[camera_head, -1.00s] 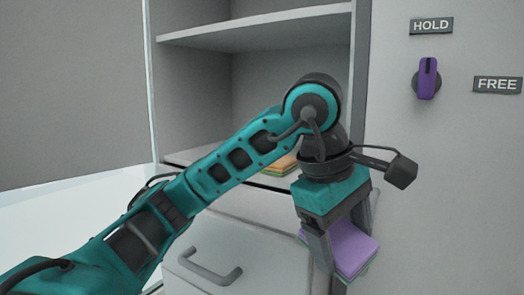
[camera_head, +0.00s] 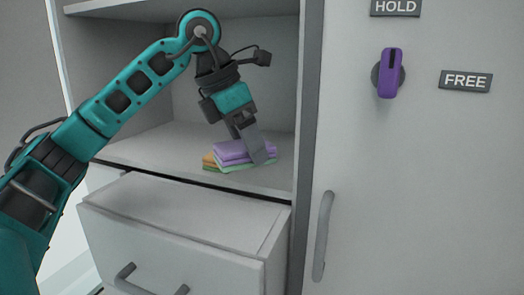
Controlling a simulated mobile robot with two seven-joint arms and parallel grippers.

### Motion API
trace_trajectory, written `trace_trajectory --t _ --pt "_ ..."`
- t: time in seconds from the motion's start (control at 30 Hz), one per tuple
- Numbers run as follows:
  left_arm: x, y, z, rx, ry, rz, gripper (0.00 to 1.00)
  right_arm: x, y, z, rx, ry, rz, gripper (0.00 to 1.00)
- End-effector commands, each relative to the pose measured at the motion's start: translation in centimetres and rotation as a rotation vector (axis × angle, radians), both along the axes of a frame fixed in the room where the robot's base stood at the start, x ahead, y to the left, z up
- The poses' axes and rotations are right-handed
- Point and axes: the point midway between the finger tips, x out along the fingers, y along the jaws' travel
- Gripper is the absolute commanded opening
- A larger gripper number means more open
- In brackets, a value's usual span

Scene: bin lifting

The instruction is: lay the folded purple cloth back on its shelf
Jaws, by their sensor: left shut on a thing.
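The folded purple cloth (camera_head: 232,150) is at the lower shelf (camera_head: 150,147) of the cabinet, over a green cloth (camera_head: 247,166) and beside an orange cloth (camera_head: 209,160). My left gripper (camera_head: 250,155) points down and is shut on the purple cloth at its right part. The near finger covers some of the cloth. I cannot tell whether the purple cloth rests fully on the cloths below or is still borne by the gripper. My right gripper is not in view.
Below the shelf a drawer (camera_head: 170,240) with a grey handle stands partly pulled out. An upper shelf board (camera_head: 130,6) is above my arm. To the right is a panel with a purple knob (camera_head: 389,73), HOLD and FREE labels, and a door handle (camera_head: 323,235).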

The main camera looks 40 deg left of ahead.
Motion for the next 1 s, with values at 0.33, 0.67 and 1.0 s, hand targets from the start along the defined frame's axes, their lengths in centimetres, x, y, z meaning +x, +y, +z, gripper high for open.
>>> trace_trajectory --t 0.33,0.67,1.0 --pt "7.6 1.7 0.2 -0.003 -0.001 -0.001 0.51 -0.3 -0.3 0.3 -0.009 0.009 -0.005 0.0" --pt "10.8 2.6 -2.3 0.002 0.001 -0.003 0.51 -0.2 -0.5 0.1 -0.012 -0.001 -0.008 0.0" --pt "10.8 2.6 -5.5 0.001 0.003 -0.002 0.51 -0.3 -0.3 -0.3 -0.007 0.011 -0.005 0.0"
